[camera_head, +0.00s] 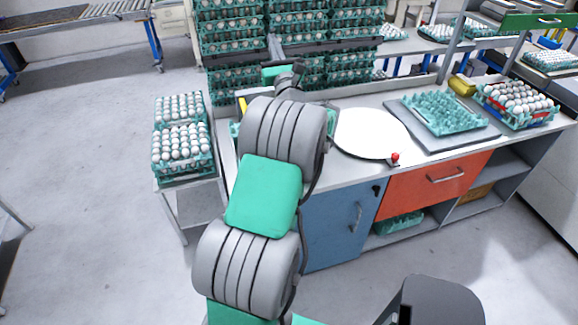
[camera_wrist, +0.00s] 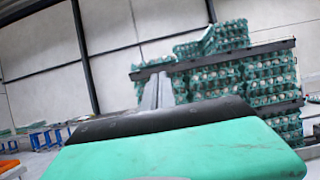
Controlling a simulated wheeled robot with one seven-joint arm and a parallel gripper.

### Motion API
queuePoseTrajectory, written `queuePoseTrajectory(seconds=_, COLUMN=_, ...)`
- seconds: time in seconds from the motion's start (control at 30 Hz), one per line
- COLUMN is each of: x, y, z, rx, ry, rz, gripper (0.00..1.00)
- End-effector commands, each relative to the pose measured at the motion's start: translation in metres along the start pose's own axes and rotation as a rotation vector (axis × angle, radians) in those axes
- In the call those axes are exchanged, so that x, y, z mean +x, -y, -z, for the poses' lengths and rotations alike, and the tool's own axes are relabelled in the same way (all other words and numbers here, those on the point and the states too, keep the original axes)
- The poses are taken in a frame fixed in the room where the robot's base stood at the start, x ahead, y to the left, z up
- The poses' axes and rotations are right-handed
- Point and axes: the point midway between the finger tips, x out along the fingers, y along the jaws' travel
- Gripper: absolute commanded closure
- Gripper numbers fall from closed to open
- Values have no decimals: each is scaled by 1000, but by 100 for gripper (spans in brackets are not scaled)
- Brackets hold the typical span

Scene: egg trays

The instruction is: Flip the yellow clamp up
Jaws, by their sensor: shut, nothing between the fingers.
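A narrow yellow piece (camera_head: 242,105) shows beside the left edge of my arm, at the left end of the workbench. It may be the yellow clamp; my arm hides most of it, and I cannot tell whether it is up or down. In the wrist view my gripper (camera_wrist: 160,92) has its grey fingers together and empty, pointing toward the stacked egg trays (camera_wrist: 235,75). No yellow clamp shows in the wrist view. In the head view the fingers are not clear beyond my arm.
Stacked trays (camera_head: 229,50) stand behind the bench. A round white plate (camera_head: 370,132), a red knob (camera_head: 395,156), a teal tray (camera_head: 442,112) and a yellow cylindrical object (camera_head: 462,85) are right of my arm. Egg trays (camera_head: 184,170) stand on a side table at left.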

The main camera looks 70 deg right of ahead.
Motion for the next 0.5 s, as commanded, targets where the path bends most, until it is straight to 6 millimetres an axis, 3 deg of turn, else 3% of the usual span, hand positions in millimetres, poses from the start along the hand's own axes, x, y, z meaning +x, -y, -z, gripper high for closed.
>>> queuePoseTrajectory(seconds=0.33, x=-2, y=0, z=3, rx=0, ry=0, rz=0, gripper=100)
queuePoseTrajectory(seconds=0.5, x=-17, y=-4, z=28, rx=3, ry=-1, rz=-4, gripper=100)
